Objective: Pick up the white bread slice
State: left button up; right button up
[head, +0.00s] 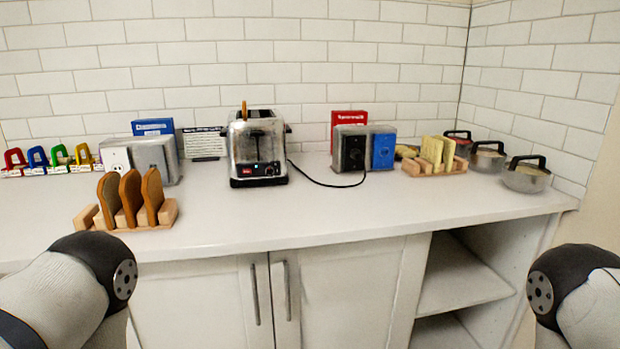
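Pale, light-yellow bread slices (437,150) stand upright in a wooden rack (435,168) on the right part of the counter. Darker brown slices (131,197) stand upright in a second wooden rack (150,222) at the front left. A silver toaster (256,148) stands at the back middle, with the edge of a brown slice (244,110) showing above its top. My arm links show at the lower left and lower right corners, apart from all the bread. Neither of my grippers shows.
Lidded metal pots (526,176) stand right of the pale slices. The counter's front middle (330,215) is clear.

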aim_at(107, 191)
jog(key=u, duration=1.25)
